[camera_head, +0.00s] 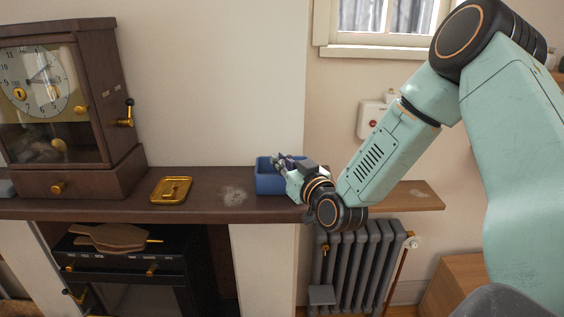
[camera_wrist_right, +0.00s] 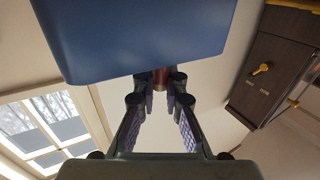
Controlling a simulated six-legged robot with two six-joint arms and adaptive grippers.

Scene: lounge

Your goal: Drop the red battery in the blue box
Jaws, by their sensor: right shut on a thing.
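The blue box (camera_head: 268,186) stands on the dark wooden shelf, right of its middle. It also fills the upper part of the right wrist view (camera_wrist_right: 140,40). My right gripper (camera_head: 284,162) is at the box's rim, its fingers over the opening in the head view. In the right wrist view, its fingers (camera_wrist_right: 160,88) are shut on the red battery (camera_wrist_right: 160,77), of which only a small reddish part shows between the fingertips. In the head view I cannot make out the battery. The inside of the box is mostly hidden by the gripper. My left gripper is not in view.
The wooden shelf (camera_head: 215,179) holds a gold tray (camera_head: 171,190) left of the box and a large wooden clock (camera_head: 70,100) at far left. The shelf between tray and box is clear, with a pale dusty patch. Below stand a grey radiator (camera_head: 355,265) and a dark stove (camera_head: 125,265).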

